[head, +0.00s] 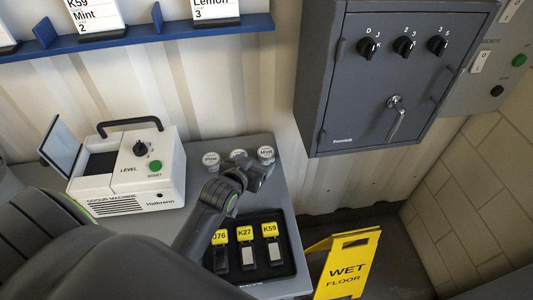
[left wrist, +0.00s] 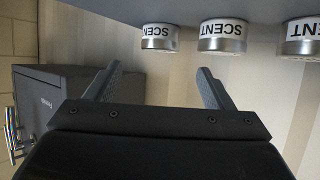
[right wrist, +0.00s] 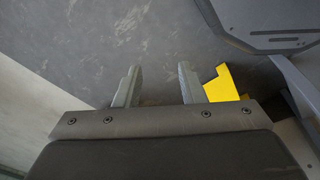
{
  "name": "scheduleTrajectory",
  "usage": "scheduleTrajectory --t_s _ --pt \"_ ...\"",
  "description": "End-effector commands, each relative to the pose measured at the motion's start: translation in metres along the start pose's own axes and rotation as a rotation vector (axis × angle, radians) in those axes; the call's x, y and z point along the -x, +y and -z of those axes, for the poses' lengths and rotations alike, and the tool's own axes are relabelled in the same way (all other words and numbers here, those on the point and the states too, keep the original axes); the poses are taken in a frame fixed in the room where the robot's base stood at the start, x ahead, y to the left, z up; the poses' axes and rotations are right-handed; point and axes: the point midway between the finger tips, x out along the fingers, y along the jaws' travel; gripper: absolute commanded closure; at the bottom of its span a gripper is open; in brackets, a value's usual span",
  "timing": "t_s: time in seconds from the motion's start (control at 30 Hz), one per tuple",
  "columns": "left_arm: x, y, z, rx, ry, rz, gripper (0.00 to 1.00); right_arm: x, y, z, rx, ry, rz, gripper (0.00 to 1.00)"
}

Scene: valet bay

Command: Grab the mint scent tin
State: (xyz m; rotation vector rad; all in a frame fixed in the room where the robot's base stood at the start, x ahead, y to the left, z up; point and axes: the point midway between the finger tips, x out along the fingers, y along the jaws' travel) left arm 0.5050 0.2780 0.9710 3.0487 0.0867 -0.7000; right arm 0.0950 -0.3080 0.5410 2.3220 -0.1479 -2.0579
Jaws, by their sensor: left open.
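Three small silver scent tins with white lids stand in a row at the back of the grey counter. The right one in the head view is the mint tin (head: 266,153), its lid reading like "Mint". The left tin (head: 211,158) reads "Pine". The middle tin (head: 238,155) is partly hidden by my arm. My left gripper (head: 258,174) is open and empty just in front of the mint tin. The left wrist view is upside down; the mint tin (left wrist: 160,38) appears leftmost there, beyond the open fingers (left wrist: 160,86). My right gripper (right wrist: 158,82) is open and empty over grey floor.
A white machine (head: 135,170) with a handle stands left of the tins. A black tray (head: 284,235) with yellow-tagged keys lies in front. A grey key cabinet (head: 385,80) hangs at upper right. A yellow wet floor sign (head: 345,265) stands right of the counter.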

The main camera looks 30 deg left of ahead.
Motion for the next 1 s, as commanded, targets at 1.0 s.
scheduleTrajectory --t_s 1.0 --pt "-0.075 -0.001 -0.003 0.002 -0.005 0.001 0.25 0.009 -0.003 -0.01 -0.004 -0.018 0.004 0.64"
